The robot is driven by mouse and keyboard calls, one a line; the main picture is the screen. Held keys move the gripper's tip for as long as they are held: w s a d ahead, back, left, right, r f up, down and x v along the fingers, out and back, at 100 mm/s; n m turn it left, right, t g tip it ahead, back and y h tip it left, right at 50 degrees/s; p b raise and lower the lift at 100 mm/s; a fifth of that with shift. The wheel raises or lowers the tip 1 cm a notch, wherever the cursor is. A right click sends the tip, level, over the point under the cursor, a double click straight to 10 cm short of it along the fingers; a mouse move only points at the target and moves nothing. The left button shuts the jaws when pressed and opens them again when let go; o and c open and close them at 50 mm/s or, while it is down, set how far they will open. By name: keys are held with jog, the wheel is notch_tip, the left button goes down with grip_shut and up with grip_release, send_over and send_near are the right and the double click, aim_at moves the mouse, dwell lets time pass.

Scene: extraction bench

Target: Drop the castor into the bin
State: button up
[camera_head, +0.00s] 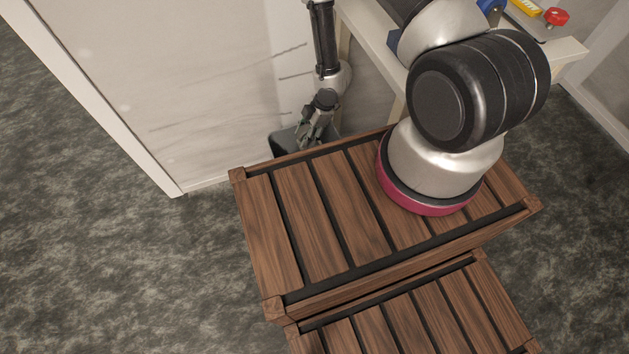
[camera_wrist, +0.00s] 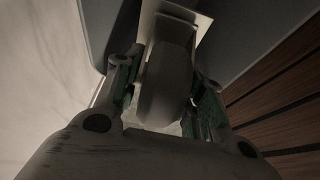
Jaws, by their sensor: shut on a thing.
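The castor (camera_wrist: 166,88) is a pale grey wheel with a flat light mounting plate, seen in the wrist view. My gripper (camera_wrist: 163,78) is shut on it, with a finger on each side of the wheel. In the head view my gripper (camera_head: 311,132) points down by the wall, and I cannot make out the castor there. The dark bin (camera_head: 284,143) stands low under my gripper, mostly hidden behind the wooden slatted top. In the wrist view the bin's grey surface (camera_wrist: 240,38) shows behind and below the castor.
My arm's base stands on a slatted wooden crate (camera_head: 290,215), close to the right of the bin. A white wall panel (camera_head: 200,80) is on the left. A cream bench (camera_head: 560,50) with a red knob (camera_head: 556,16) is at the upper right.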

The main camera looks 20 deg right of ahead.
jog(key=shift+f, duration=2.35)
jog(key=o, duration=1.3)
jog(key=v, duration=0.7)
jog(key=shift+d+r, duration=0.1)
jog(key=shift+r, duration=0.15)
